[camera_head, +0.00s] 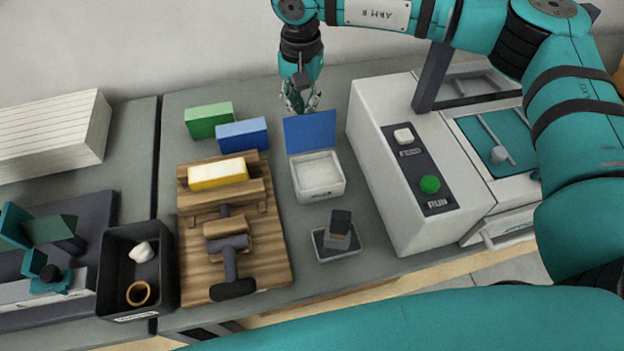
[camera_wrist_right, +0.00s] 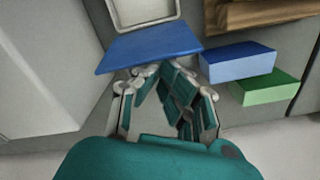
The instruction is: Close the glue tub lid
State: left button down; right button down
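The glue tub (camera_head: 319,176) is a small white open box on the grey bench, in the middle of the head view. Its blue lid (camera_head: 310,131) stands raised at the tub's back edge, so the tub is open. My right gripper (camera_head: 300,106) is just behind the raised lid, pointing down. In the right wrist view, the gripper's fingers (camera_wrist_right: 163,75) are close to the lid (camera_wrist_right: 150,46), with part of the tub (camera_wrist_right: 143,10) beyond it. I cannot tell whether they touch the lid. Nothing shows held between the fingers. My left gripper is not in view.
A white machine (camera_head: 375,150) with a green button stands close right of the tub. Green (camera_head: 209,120) and blue (camera_head: 242,134) blocks lie to its left, behind a wooden board (camera_head: 190,270). A stamp on a small tray (camera_head: 350,250) stands in front.

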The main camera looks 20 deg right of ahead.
aim_at(311, 127)
jog(key=shift+s+d+f, duration=0.15)
jog(key=shift+s+f, duration=0.45)
jog(key=shift+s, duration=0.2)
jog(key=shift+s+d+f, duration=0.1)
jog(key=shift+s+d, duration=0.2)
jog(key=shift+s, duration=0.6)
jog(key=shift+s+b, duration=0.3)
jog(key=shift+s, duration=0.25)
jog(key=shift+w+b, duration=0.3)
jog(key=shift+w, duration=0.4)
jog(key=r+p, duration=0.1)
jog(key=r, duration=0.1)
jog(key=r+p, duration=0.1)
jog(key=r, duration=0.2)
jog(key=r+p, duration=0.1)
jog(key=r, duration=0.1)
jog(key=shift+w+d+r, duration=0.1)
jog(key=shift+w+r, duration=0.1)
jog(key=shift+w, duration=0.05)
jog(key=shift+r, duration=0.1)
